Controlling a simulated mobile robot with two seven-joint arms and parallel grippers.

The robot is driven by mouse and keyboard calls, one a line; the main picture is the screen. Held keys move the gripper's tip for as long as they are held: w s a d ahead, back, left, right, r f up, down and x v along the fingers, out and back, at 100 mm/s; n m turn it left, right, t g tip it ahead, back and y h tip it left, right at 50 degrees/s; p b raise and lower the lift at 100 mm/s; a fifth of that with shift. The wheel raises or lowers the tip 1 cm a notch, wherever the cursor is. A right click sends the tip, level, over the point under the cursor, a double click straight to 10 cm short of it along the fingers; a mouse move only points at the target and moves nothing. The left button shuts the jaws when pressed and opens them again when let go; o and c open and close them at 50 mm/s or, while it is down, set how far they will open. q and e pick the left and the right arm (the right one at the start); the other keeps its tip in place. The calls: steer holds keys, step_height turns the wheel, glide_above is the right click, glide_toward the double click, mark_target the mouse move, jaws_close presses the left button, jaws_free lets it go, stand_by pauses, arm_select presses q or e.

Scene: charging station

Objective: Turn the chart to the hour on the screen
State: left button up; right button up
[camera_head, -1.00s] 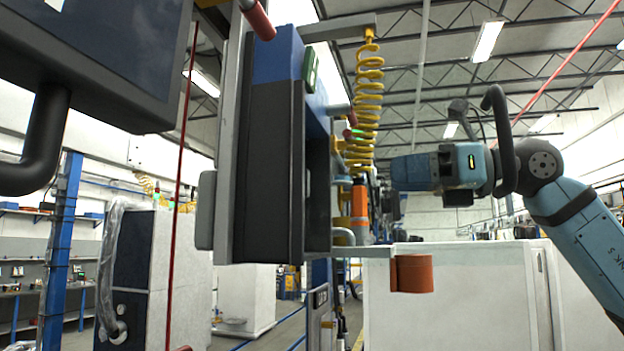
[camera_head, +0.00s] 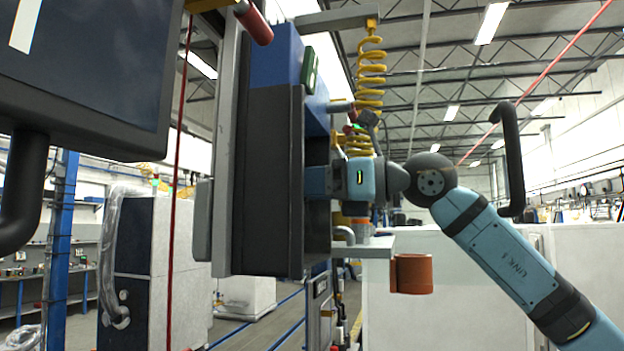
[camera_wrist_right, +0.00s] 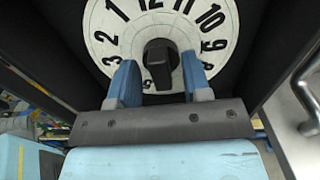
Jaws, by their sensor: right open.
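The chart is a white round disc (camera_wrist_right: 118,22) with black hour numbers, 12 at the top, seen in the right wrist view. A black knob (camera_wrist_right: 159,60) sits at its middle. My right gripper (camera_wrist_right: 160,82) is open, its blue fingers on either side of the knob, with gaps visible. In the head view my right arm reaches into the open side of a dark grey and blue cabinet (camera_head: 268,170), which hides the fingertips and the chart. The screen (camera_head: 95,75) is at the upper left, cut by the frame, with only part of a white mark showing. My left gripper is not in view.
A yellow coiled hose (camera_head: 371,75) hangs beside the cabinet. A red line (camera_head: 180,190) hangs between screen and cabinet. A white box (camera_head: 480,270) stands behind my arm.

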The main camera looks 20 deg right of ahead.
jaws_close()
stand_by(0.3)
steer(key=m+b, duration=0.5)
steer(key=m, duration=0.3)
steer(key=m+b, duration=0.6)
steer(key=m, duration=0.3)
steer(key=shift+w+d+f+m+b, duration=0.15)
steer(key=shift+d+m+b, duration=0.05)
steer(key=shift+m+b, duration=0.1)
stand_by(0.3)
jaws_free()
